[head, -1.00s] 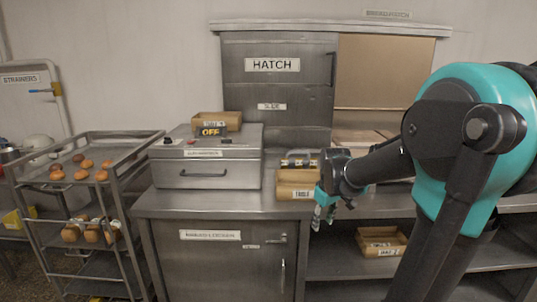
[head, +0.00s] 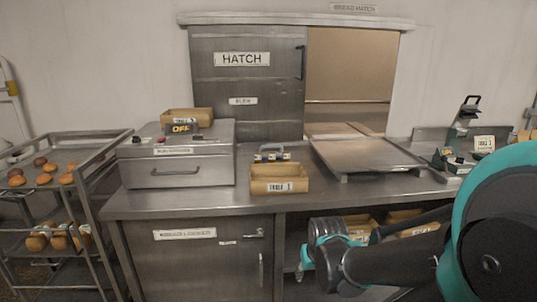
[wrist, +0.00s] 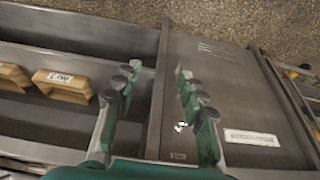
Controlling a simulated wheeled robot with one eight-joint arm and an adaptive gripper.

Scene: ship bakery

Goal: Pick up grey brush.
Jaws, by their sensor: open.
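I cannot pick out a grey brush for certain in either view. My gripper (head: 304,268) is low in front of the counter's open shelf in the head view, its fingers small and partly hidden by my wrist. In the wrist view my gripper (wrist: 158,98) shows its green fingers with dark pads spread apart, with nothing between them. Beyond them are the cabinet front and the shelf.
A wooden box (head: 280,186) stands on the counter, with a grey-handled item (head: 271,151) behind it. A metal tray (head: 366,153) lies to the right. A grey appliance (head: 177,168) and a bun rack (head: 88,190) are left. Shelf boxes show in the wrist view (wrist: 62,86).

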